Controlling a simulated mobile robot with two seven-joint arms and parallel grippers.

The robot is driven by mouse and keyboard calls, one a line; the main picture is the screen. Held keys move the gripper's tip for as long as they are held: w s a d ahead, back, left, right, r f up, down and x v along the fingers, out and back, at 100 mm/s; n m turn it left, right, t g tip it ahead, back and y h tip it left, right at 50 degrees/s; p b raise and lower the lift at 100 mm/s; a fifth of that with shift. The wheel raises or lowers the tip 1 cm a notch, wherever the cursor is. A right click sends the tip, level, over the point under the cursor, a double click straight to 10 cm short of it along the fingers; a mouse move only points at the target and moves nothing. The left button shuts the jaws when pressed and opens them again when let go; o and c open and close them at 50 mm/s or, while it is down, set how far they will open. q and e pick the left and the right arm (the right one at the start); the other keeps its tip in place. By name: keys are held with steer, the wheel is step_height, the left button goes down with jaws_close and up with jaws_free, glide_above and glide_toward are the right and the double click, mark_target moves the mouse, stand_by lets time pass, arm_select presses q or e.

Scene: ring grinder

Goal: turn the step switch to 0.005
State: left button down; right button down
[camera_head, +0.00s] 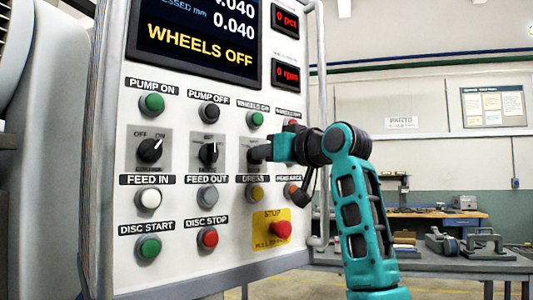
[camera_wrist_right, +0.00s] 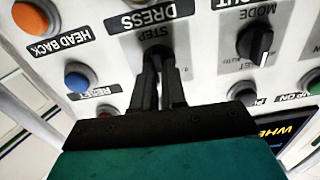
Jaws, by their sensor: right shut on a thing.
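The step switch (camera_head: 246,138) is the rightmost of the three rotary switches in the panel's switch row. My right gripper (camera_head: 262,153) reaches it from the right and is shut on its knob. In the right wrist view, which is upside down, the two dark fingers of the right gripper (camera_wrist_right: 158,82) meet at the knob on the step switch plate (camera_wrist_right: 182,32). My left gripper is not in view.
The mode switch (camera_head: 209,153) is just left of the step switch. The dress button (camera_head: 256,192) is below it, and the red stop button (camera_head: 281,230) lower right. A vertical rail (camera_head: 323,120) runs along the panel's right edge. The display (camera_head: 197,40) reads WHEELS OFF.

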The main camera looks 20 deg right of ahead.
stand_by(0.4)
steer(key=c, duration=1.2)
jaws_free()
steer(key=shift+s, duration=0.1)
steer(key=b+v, duration=0.3)
steer(key=v, duration=0.9)
steer(key=shift+s+d, duration=0.15)
steer(key=shift+s, duration=0.15)
